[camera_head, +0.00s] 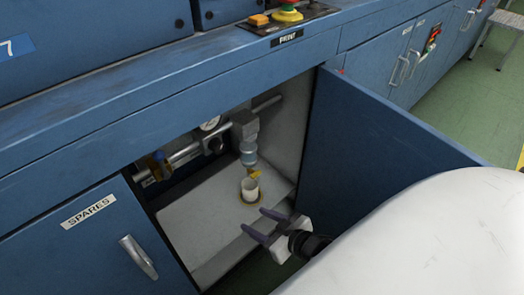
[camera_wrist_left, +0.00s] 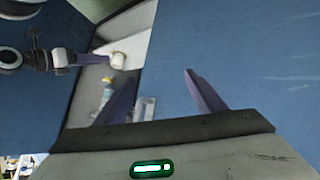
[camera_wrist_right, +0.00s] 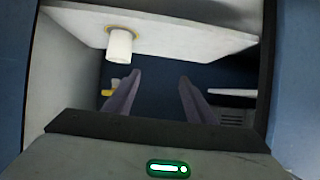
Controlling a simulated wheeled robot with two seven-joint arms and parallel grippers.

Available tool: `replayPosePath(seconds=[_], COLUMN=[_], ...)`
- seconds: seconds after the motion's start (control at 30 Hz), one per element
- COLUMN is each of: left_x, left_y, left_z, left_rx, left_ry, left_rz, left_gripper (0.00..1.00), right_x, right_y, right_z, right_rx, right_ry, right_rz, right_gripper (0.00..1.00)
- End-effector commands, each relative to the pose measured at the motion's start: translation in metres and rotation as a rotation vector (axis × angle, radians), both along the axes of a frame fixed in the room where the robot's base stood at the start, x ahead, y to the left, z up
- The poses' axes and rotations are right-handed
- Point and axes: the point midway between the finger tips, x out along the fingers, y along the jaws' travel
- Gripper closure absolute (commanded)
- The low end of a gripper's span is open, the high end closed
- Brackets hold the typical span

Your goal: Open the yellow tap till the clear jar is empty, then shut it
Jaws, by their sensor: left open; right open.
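The clear jar (camera_head: 248,157) hangs under a grey filter housing inside the open cabinet and looks bluish; its liquid level cannot be made out. The yellow tap (camera_head: 255,174) is at its lower end, just above a white cup (camera_head: 250,190) on the cabinet floor. My right gripper (camera_head: 264,225) is open and empty, in front of and below the cup. The cup also shows in the right wrist view (camera_wrist_right: 120,46). My left gripper (camera_wrist_left: 158,76) is open and empty, seen only in its own wrist view, where the jar (camera_wrist_left: 103,96) and cup (camera_wrist_left: 118,60) appear beyond its fingers.
The blue cabinet door (camera_head: 375,145) stands open at the right. The SPARES door (camera_head: 95,240) is closed at the left. A pipe with a gauge (camera_head: 210,123) runs behind the jar. The worktop edge (camera_head: 200,92) overhangs the opening.

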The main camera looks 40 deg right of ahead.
Motion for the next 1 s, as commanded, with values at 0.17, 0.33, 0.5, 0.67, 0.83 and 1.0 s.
replayPosePath(seconds=[0.17,0.33,0.5,0.67,0.83,1.0], left_x=[0.0,0.0,0.0,0.001,0.002,0.003], left_y=[0.0,0.0,0.0,-0.003,-0.008,-0.013], left_z=[0.0,0.0,0.0,0.002,0.008,0.016], left_rx=[0.0,0.0,-0.002,-0.02,-0.057,-0.095], left_ry=[0.0,0.0,-0.001,-0.014,-0.041,-0.067], left_rz=[0.0,0.0,0.0,0.001,0.0,-0.002], left_gripper=[0.37,0.37,0.37,0.37,0.37,0.37], right_x=[0.007,0.0,-0.003,0.014,0.047,0.075], right_y=[-0.05,-0.084,-0.097,-0.097,-0.094,-0.091], right_z=[0.003,0.016,0.024,0.024,0.024,0.024], right_rx=[0.026,0.033,0.034,0.035,0.035,0.035], right_ry=[-0.235,-0.394,-0.464,-0.474,-0.475,-0.473], right_rz=[-0.032,-0.049,-0.053,-0.053,-0.053,-0.053], right_gripper=[0.5,0.5,0.5,0.5,0.5,0.5])
